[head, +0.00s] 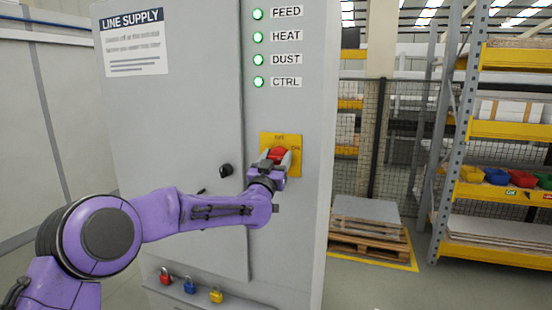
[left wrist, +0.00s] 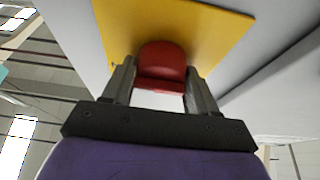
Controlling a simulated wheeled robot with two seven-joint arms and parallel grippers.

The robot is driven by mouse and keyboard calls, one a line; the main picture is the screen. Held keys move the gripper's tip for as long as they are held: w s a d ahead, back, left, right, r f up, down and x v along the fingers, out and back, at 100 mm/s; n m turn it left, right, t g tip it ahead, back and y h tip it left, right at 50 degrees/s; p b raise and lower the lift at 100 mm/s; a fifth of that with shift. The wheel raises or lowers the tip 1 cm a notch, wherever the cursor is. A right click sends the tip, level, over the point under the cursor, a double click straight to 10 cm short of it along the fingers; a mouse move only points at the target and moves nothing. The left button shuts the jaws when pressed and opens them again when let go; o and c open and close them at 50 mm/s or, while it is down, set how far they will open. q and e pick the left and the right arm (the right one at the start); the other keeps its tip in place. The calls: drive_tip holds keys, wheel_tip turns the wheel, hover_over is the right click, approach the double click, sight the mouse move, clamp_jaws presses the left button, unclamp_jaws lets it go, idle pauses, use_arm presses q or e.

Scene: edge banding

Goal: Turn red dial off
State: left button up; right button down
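The red dial (head: 277,154) sits on a yellow square plate (head: 296,140) on the front of the grey cabinet. The plate carries lettering, with "ON" at its right and what looks like "OFF" at its top. My left gripper (head: 275,160) is at the dial, one finger on each side. In the left wrist view the red dial (left wrist: 162,62) fills the space between the fingertips (left wrist: 161,75), which appear to touch its sides. The gripper hides the dial's lower part, so its exact pointing direction is unclear. My right gripper is not in view.
Several green lamps (head: 258,48) labelled FEED, HEAT, DUST and CTRL are lit above. A black door knob (head: 226,170) is left of the dial. Red, blue and yellow padlocks (head: 189,287) hang low on the cabinet. A pallet (head: 368,238) and shelving (head: 510,130) stand at right.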

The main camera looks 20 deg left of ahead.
use_arm(q)
drive_tip(key=c, duration=0.4)
drive_tip(key=shift+f+n, duration=0.15)
drive_tip(key=shift+n, duration=0.25)
drive_tip(key=shift+n+y+b, duration=0.4)
drive_tip(key=shift+n+y, duration=0.2)
drive_tip(key=shift+n, duration=0.2)
drive_tip(key=shift+n+y, duration=0.8)
drive_tip(key=shift+n, duration=0.4)
drive_tip(key=n+g+y, duration=0.1)
drive_tip(key=n+y, duration=0.1)
drive_tip(key=n, duration=0.3)
drive_tip(key=n+g+y, duration=0.1)
drive_tip(key=n, duration=0.2)
drive_tip(key=n+g+y+p, duration=0.1)
drive_tip(key=n, duration=0.2)
drive_tip(key=shift+n, duration=0.4)
drive_tip(key=n+g+p, duration=0.1)
drive_tip(key=n+g, duration=0.1)
drive_tip(key=n, duration=0.3)
drive_tip(key=shift+n, duration=0.3)
drive_tip(key=shift+g, duration=0.3)
